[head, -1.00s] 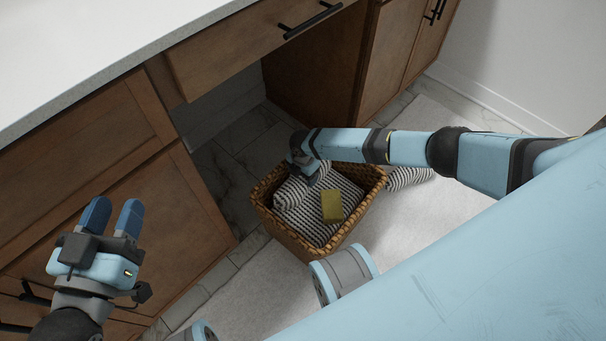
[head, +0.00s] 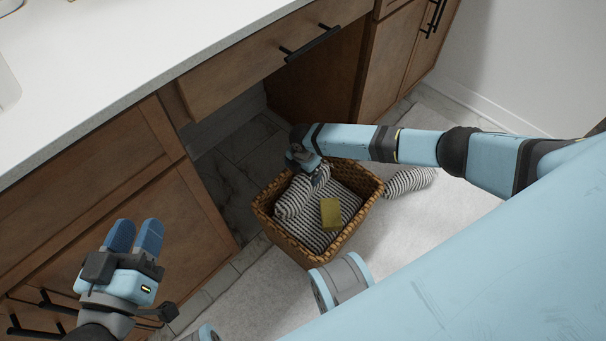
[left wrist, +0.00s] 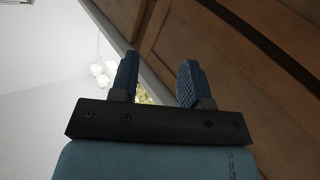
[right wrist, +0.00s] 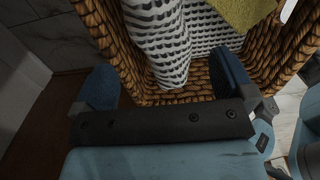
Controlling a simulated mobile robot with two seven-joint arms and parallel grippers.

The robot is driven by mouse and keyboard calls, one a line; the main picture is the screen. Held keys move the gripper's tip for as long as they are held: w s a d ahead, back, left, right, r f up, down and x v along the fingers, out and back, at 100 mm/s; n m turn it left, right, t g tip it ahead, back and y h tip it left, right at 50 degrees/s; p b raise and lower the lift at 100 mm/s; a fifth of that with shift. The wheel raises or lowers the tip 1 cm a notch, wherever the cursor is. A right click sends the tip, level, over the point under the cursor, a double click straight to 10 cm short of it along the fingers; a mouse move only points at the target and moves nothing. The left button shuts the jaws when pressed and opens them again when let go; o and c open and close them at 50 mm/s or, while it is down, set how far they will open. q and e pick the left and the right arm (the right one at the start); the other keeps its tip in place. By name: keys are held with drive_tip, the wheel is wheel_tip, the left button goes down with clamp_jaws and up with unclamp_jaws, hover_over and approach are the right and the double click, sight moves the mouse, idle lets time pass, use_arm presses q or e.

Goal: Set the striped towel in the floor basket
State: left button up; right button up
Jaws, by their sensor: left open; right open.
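In the right wrist view the striped towel (right wrist: 165,45) lies against the basket's inside wall (right wrist: 110,45). My right gripper (head: 315,177) is open over the basket's far left rim, beside the towel. My left gripper (head: 135,236) is open and empty in front of the cabinet doors, far left of the basket.
Another striped cloth (head: 408,181) lies on the pale rug (head: 440,215), right of the basket and partly behind it. Wooden vanity cabinets (head: 130,165) and a white countertop (head: 120,70) line the left and back. A recess opens behind the basket. My right arm crosses above the rug.

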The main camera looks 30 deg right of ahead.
use_arm(q)
wheel_tip(320, 180, up, 4)
drive_tip(key=shift+w+a+f+t+p, duration=0.15)
drive_tip(key=shift+f+t+p, duration=0.1)
drive_tip(key=shift+t+p, duration=0.5)
use_arm(e)
wheel_tip(320, 180, up, 4)
drive_tip(key=shift+r, duration=0.2)
